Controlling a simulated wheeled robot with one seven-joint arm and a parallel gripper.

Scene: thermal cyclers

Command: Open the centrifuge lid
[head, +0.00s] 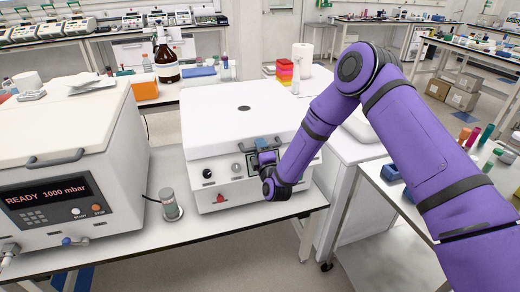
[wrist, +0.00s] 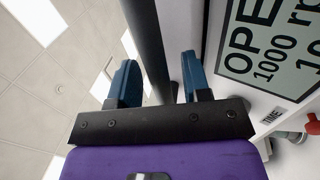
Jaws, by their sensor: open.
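The centrifuge is the white box (head: 225,185) in the middle of the bench, with a black knob (head: 207,174) and a red button (head: 220,198) on its front. Its white lid (head: 235,112) is down. My gripper (head: 260,149) is at the front edge of the lid, over the handle. In the wrist view, the dark handle bar (wrist: 148,40) runs between the two blue fingers of my gripper (wrist: 160,82). The fingers are open and stand apart on either side of the bar. The display (wrist: 275,45) reads OPE and 1000 rp, cut off at the edge.
A white device (head: 65,170) showing READY 1000 mbar stands to the left. A small grey cylinder (head: 171,204) stands between the two machines. Behind are a brown bottle (head: 165,58) and an orange box (head: 144,88). The bench front edge (head: 130,262) is clear.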

